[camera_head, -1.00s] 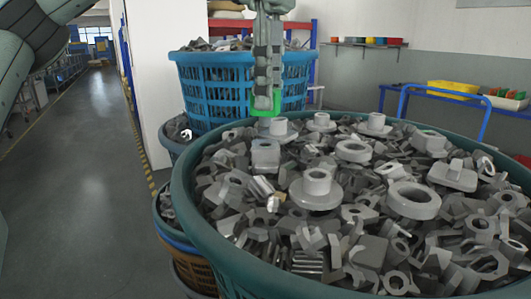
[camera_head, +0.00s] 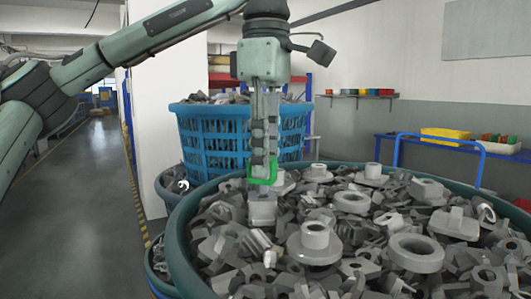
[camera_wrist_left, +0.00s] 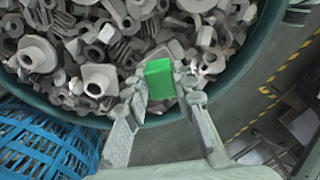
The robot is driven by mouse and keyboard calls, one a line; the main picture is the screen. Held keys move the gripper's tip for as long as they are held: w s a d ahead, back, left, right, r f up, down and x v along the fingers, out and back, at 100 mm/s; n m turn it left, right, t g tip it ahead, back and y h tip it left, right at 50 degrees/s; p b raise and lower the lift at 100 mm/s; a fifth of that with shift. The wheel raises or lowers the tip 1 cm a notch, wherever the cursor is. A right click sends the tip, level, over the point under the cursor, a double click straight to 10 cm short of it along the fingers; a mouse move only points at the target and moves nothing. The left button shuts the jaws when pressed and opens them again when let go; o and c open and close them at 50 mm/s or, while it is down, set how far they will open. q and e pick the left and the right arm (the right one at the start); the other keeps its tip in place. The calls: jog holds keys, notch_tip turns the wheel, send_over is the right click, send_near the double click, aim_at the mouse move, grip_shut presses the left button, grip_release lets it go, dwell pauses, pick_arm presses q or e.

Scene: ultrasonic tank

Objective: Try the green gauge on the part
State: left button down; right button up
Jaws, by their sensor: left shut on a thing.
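My left gripper (camera_head: 262,158) comes down from above, shut on the green gauge (camera_head: 263,175), a small U-shaped piece at its fingertips. In the left wrist view the gauge (camera_wrist_left: 160,78) shows as a green block between the fingertips (camera_wrist_left: 163,92). I cannot tell which is the task's part, or whether the gauge touches anything. My right gripper is not in view.
A blue basket (camera_head: 215,140) with more parts stands behind the left gripper. A smaller tub (camera_head: 172,190) stands left of the big one. A blue rail (camera_head: 440,138) and a yellow bin (camera_head: 446,135) are at the back right. The floor (camera_head: 85,215) at left is clear.

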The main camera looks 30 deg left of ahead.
pick_arm(q)
jog(key=shift+f, duration=0.45)
dwell(1.4)
jog(key=shift+r, duration=0.1)
jog(key=shift+r+p, duration=0.8)
jog(key=shift+r, duration=0.75)
jog(key=shift+r, duration=2)
